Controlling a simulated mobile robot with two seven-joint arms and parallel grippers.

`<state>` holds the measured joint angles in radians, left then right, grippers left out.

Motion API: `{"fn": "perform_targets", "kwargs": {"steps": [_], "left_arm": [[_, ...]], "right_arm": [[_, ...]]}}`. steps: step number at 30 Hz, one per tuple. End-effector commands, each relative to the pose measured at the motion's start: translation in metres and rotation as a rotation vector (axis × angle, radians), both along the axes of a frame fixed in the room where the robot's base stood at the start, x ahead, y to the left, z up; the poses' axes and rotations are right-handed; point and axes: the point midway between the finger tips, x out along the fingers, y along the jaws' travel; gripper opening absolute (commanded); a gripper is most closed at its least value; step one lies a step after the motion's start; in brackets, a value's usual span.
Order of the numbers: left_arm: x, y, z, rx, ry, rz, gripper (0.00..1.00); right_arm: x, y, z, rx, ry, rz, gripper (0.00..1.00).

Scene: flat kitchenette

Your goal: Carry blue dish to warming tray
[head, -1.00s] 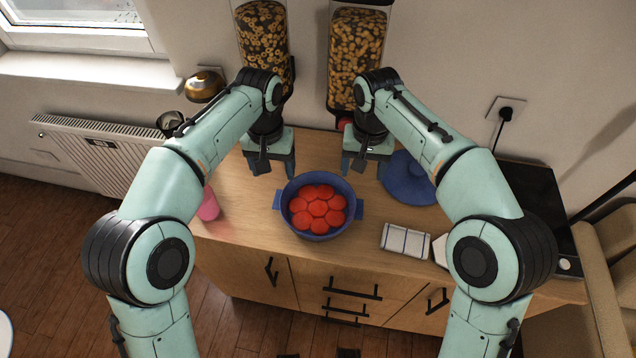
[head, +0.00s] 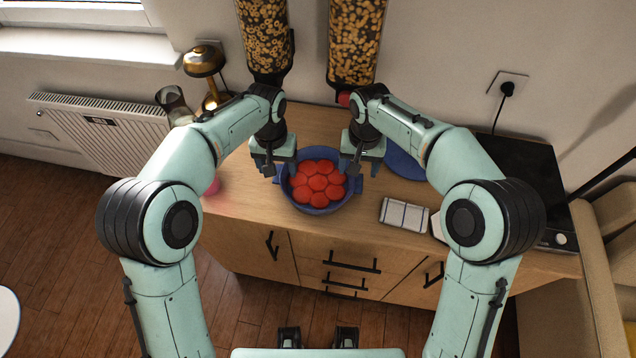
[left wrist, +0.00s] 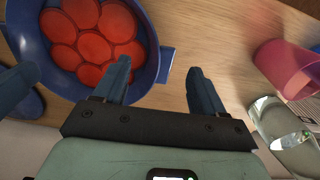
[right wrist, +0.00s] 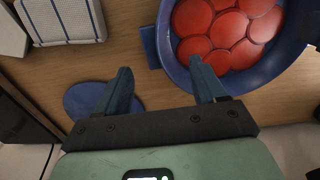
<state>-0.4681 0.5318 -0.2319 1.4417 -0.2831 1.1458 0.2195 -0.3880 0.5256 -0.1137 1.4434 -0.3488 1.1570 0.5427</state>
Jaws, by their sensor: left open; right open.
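The blue dish (head: 318,208) stands on the wooden counter, full of red round pieces (head: 318,182). It has a small handle on each side. My left gripper (head: 279,171) is open at the dish's left side; in the left wrist view the left handle (left wrist: 166,64) shows between and just beyond the fingertips. My right gripper (head: 360,170) is open at the right side; in the right wrist view the right handle (right wrist: 150,46) lies just beyond and between its fingertips. A black flat-topped appliance with a knob (head: 525,180), apparently the warming tray, is at the counter's right end.
A blue round lid-like disc (head: 403,164) lies right of the dish, behind my right arm. A pink cup (head: 212,187) and glass jar (head: 174,105) are left. Cereal dispensers (head: 356,42) hang behind.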

Motion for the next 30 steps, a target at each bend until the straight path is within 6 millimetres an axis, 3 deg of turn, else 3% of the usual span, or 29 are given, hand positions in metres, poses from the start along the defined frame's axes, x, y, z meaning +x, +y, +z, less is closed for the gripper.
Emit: {"fn": "perform_targets", "kwargs": {"steps": [3, 9, 20, 23, 27, 30], "left_arm": [[-0.001, 0.001, -0.020, 0.002, 0.004, 0.001, 0.70], [0.000, 0.000, -0.039, 0.000, 0.002, 0.000, 0.70], [0.000, 0.000, -0.042, 0.000, 0.000, 0.000, 0.70], [0.000, 0.000, -0.042, 0.000, 0.000, 0.000, 0.44], [0.000, 0.000, -0.042, 0.000, 0.000, 0.000, 0.00], [0.000, 0.000, -0.042, 0.000, 0.000, 0.000, 0.00]], "right_arm": [[-0.001, 0.000, -0.020, -0.001, 0.004, 0.000, 0.70], [0.000, 0.000, -0.039, 0.000, 0.002, 0.000, 0.70], [0.000, 0.000, -0.043, 0.000, 0.000, 0.000, 0.70], [0.000, 0.000, -0.042, 0.000, 0.000, 0.000, 0.44], [0.000, 0.000, -0.042, 0.000, 0.000, 0.000, 0.00], [0.000, 0.000, -0.042, 0.000, 0.000, 0.000, 0.00]]}}
